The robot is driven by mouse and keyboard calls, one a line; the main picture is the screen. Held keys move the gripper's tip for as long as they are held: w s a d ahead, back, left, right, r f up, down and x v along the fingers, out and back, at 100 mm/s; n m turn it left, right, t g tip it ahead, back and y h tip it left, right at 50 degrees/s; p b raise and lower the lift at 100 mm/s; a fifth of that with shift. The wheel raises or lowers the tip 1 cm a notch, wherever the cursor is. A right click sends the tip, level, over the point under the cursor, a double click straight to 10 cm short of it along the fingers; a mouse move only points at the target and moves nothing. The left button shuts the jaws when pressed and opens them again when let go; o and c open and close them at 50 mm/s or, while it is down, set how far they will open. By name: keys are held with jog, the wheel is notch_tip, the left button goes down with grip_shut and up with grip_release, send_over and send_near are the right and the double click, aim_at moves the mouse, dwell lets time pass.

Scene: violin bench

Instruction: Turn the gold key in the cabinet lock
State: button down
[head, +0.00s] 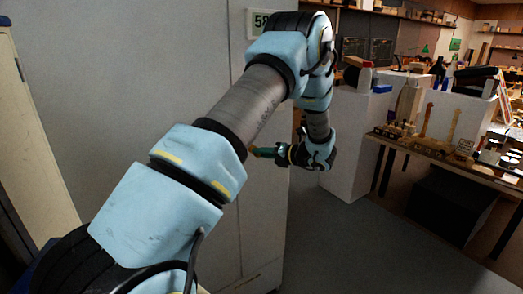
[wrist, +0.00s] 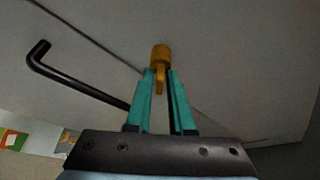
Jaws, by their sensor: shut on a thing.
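The gold key (wrist: 160,82) sits at the lock on the pale cabinet door (wrist: 225,50). Its round gold collar is against the door, and its narrow bow points down between my fingers. My gripper (wrist: 161,76) has green fingers, shut on the key's bow from both sides. In the head view my gripper (head: 257,151) reaches left to the grey cabinet (head: 150,70); the key there is too small to make out clearly. A black bar handle (wrist: 75,75) stands on the cabinet, left of the key in the wrist view.
A workbench (head: 450,160) with violin parts and tools stands at the right. A white cabinet block (head: 350,145) is just behind my gripper. The grey floor (head: 380,250) in front is clear. A dark seam (wrist: 90,35) crosses the cabinet front in the wrist view.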

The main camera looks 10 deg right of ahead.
dwell(0.5)
jog(key=shift+m+y+p, duration=0.4)
jog(key=shift+m+p, duration=0.2)
jog(key=shift+d+f+m+y, duration=0.15)
jog(key=shift+m+y, duration=0.15)
jog(key=shift+m, duration=0.2)
jog(key=shift+m+y, duration=0.5)
jog(key=shift+m, duration=0.5)
jog(key=m+t+y, duration=0.1)
jog(key=m, duration=0.1)
jog(key=shift+f+m, duration=0.1)
jog(key=shift+m, duration=0.3)
jog(key=c, duration=0.7)
grip_release()
